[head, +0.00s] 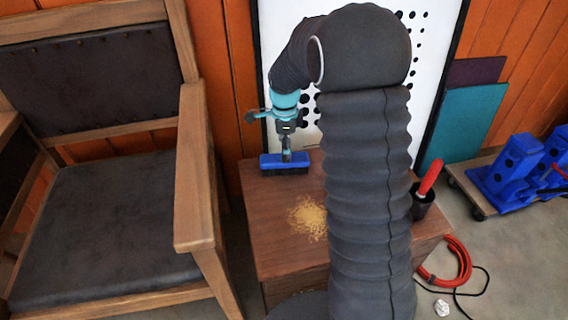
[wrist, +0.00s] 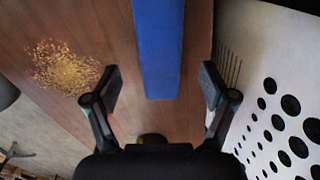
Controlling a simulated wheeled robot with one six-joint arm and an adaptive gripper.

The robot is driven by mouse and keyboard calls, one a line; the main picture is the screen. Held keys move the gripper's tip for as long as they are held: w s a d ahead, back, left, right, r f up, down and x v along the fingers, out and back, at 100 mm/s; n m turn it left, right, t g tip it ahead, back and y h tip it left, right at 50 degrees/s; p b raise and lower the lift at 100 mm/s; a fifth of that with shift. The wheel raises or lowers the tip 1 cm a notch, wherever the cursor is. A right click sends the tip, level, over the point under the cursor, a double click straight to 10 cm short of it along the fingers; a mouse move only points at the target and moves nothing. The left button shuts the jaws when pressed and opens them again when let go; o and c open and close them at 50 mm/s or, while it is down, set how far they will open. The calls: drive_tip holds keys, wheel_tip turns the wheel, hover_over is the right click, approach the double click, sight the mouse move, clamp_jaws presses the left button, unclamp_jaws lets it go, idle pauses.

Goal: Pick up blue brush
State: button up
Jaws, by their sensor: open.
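The blue brush (head: 272,162) rests on the wooden cabinet top (head: 268,196), near its back left corner. In the wrist view the blue brush (wrist: 158,50) is a long blue bar reaching from the top edge down toward the space between my fingers. My gripper (wrist: 160,88) is open, with one finger on each side of the bar's near end and a gap to both. In the head view my gripper (head: 286,155) is just above the brush, pointing down. Whether the brush has a handle is hidden.
A pile of yellow crumbs (head: 308,218) lies on the cabinet, also seen in the wrist view (wrist: 66,68). A black cup with a red-handled tool (head: 430,178) stands at the right. A wooden armchair (head: 195,170) is close on the left. A white perforated panel (head: 285,40) stands behind.

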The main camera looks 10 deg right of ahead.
drive_tip(key=shift+f, duration=2.4)
drive_tip(key=c, duration=1.4)
